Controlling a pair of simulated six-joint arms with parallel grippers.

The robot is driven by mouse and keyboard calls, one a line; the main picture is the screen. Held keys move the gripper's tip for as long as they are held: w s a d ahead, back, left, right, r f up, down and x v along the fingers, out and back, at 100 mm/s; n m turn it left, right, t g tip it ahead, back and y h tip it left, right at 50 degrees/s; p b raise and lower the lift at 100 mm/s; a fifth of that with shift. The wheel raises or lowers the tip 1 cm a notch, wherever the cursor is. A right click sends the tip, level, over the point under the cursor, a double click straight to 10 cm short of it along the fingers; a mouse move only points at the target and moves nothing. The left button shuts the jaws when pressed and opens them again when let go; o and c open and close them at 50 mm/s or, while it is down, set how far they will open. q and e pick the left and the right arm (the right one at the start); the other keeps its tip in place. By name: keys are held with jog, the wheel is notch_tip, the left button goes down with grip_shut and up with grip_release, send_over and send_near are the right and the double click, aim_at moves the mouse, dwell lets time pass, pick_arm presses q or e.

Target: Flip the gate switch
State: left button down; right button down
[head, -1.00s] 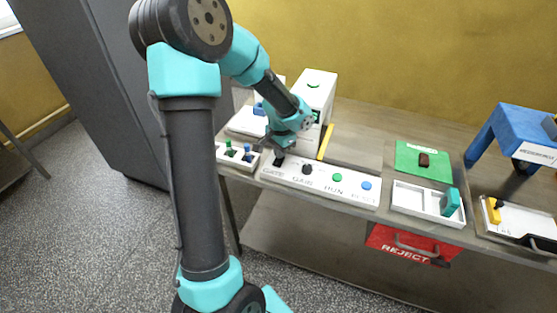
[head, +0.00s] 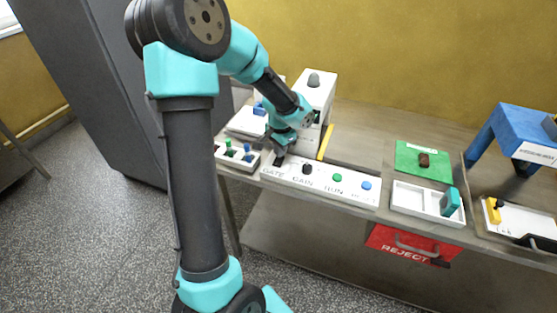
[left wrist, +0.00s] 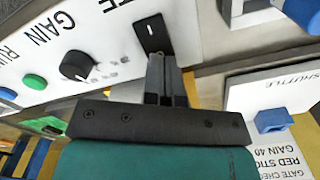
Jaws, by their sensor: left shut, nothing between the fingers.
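The white control panel (head: 325,186) carries the GATE switch, a black GAIN knob (head: 307,169), a green RUN button (head: 337,178) and a blue button (head: 366,185). My left gripper (head: 280,152) is shut and empty, right at the GATE switch. In the left wrist view the black switch plate (left wrist: 152,35) with a small pale mark lies just beyond the closed fingertips (left wrist: 163,62). The tips look at or very near it; I cannot tell whether they touch. The switch's lever position is not clear. My right gripper is not in view.
A white box (head: 318,92) with a grey, unlit lamp (head: 314,80) stands behind the panel. A small block with coloured pegs (head: 238,154) is at its left. A white tray (head: 415,199), a green mat (head: 409,157) and a blue arch (head: 528,126) are to the right.

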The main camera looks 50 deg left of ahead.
pick_arm(q)
jog(key=shift+r, duration=2.75)
jog(key=shift+f, duration=0.1)
